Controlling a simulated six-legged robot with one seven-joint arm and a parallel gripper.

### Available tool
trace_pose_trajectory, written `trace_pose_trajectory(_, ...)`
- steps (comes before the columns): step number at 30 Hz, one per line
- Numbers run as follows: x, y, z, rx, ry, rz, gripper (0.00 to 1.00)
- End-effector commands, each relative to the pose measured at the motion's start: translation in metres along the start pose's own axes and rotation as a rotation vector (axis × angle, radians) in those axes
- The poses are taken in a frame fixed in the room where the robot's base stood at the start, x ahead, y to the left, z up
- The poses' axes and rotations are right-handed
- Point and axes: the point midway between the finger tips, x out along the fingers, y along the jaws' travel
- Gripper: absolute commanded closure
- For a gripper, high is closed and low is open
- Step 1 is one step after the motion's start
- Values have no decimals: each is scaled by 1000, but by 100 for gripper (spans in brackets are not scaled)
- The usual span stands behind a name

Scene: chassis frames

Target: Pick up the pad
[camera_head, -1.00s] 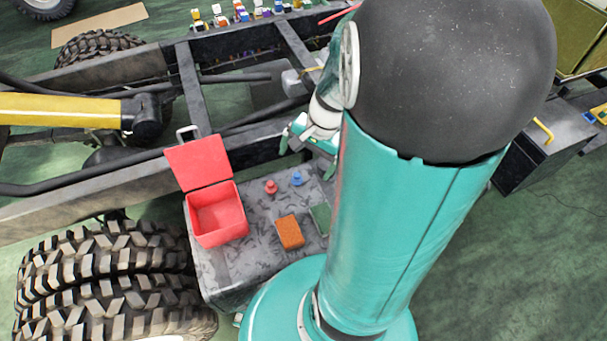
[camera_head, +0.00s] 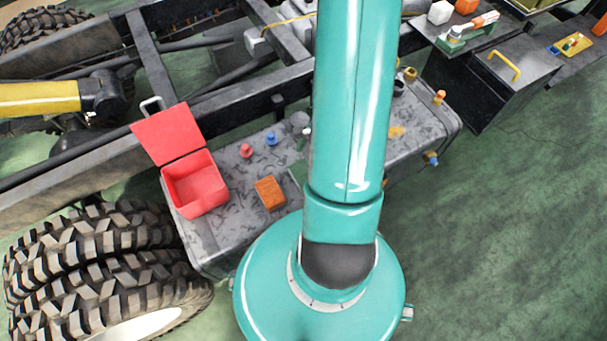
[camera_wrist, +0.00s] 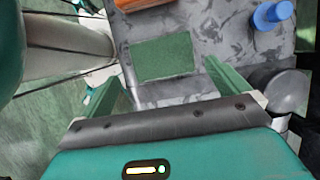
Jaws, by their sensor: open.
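The pad is a flat green rectangle lying on the grey mottled box top. In the wrist view the pad (camera_wrist: 162,57) lies ahead of my gripper (camera_wrist: 163,66), between the lines of its two green fingers. The fingers are spread apart with nothing held between them. In the head view only a sliver of the pad (camera_head: 298,172) shows at the left edge of my arm, which hides the rest and my gripper.
An orange block (camera_head: 270,193) lies beside the pad. Red (camera_head: 246,151) and blue (camera_head: 271,139) knobs stand behind it. An open red box (camera_head: 197,187) is at left. A grey round cap (camera_wrist: 288,92) is close right of my gripper. Large tyres (camera_head: 100,265) stand at lower left.

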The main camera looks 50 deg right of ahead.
Motion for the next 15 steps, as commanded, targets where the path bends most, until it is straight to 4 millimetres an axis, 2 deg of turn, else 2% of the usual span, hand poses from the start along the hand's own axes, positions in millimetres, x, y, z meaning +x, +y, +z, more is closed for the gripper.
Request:
trace_pose_trajectory(8, 22, -1, 0, 0, 0, 0, 0)
trace_pose_trajectory(15, 55, -2, 0, 0, -2, 1, 0)
